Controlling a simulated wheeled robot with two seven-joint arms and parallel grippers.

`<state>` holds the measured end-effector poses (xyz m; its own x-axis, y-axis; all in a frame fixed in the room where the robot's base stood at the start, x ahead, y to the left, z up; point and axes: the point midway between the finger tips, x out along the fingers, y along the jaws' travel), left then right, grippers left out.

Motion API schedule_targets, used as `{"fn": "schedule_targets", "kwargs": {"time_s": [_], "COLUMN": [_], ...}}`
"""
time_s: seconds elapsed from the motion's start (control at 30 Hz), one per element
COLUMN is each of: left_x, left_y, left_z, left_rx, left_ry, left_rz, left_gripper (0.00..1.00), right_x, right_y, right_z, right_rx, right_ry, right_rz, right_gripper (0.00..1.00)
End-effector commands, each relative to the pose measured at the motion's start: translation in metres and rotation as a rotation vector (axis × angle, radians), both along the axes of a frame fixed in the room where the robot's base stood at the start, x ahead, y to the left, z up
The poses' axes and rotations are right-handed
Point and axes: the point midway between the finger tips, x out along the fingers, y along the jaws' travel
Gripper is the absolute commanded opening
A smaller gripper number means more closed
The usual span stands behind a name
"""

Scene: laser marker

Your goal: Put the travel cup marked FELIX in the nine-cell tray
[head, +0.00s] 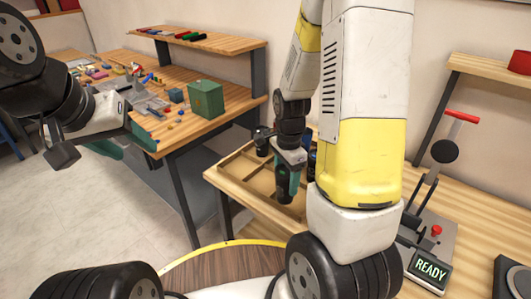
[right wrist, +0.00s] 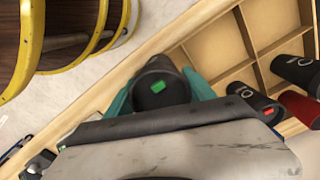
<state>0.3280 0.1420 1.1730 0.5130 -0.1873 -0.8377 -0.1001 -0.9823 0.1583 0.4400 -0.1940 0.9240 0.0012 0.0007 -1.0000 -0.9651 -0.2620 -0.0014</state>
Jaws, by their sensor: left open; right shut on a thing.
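My right gripper (head: 290,165) is shut on a dark travel cup (head: 286,186), held upright over the wooden celled tray (head: 226,182). In the right wrist view the cup (right wrist: 158,92) shows a dark top with a green patch, between teal fingers (right wrist: 160,97). No name is readable on it, and its base is hidden. The tray's dividers (right wrist: 233,68) show in the right wrist view, with empty cells beside the cup. My left gripper (head: 108,146) is open and empty at the left, away from the tray.
Other dark cups (right wrist: 298,70) (right wrist: 252,98) and a red one (right wrist: 302,106) stand in tray cells. A marking machine with a READY screen (head: 430,268) is at the right. A workbench with a green box (head: 206,99) stands behind left.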

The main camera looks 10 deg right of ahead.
Motion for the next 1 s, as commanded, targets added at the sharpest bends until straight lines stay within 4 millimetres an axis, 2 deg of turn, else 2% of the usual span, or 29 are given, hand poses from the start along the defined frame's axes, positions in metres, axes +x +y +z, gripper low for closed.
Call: {"fn": "schedule_targets", "kwargs": {"time_s": [0.03,0.3,0.5,0.7,0.9,1.0], "left_x": [0.0,0.0,0.0,0.0,0.0,0.0], "left_y": [0.0,0.0,0.0,0.0,0.0,0.0], "left_z": [0.0,0.0,0.0,0.0,0.0,0.0], "left_rx": [0.0,0.0,0.0,0.0,0.0,0.0], "left_ry": [0.0,0.0,0.0,0.0,0.0,0.0], "left_rz": [0.0,0.0,0.0,0.0,0.0,0.0], "left_gripper": [0.51,0.51,0.51,0.51,0.51,0.51], "right_x": [0.015,0.086,0.123,0.133,0.132,0.132], "right_y": [0.003,0.019,0.027,0.029,0.029,0.029], "right_z": [-0.002,-0.009,-0.012,-0.016,-0.043,-0.048], "right_rx": [-0.001,0.0,0.0,0.0,0.0,0.001], "right_ry": [0.0,0.0,0.0,0.002,0.004,0.001], "right_rz": [0.002,0.004,0.004,0.004,0.004,0.004], "right_gripper": [0.47,0.47,0.47,0.47,0.47,0.47]}}
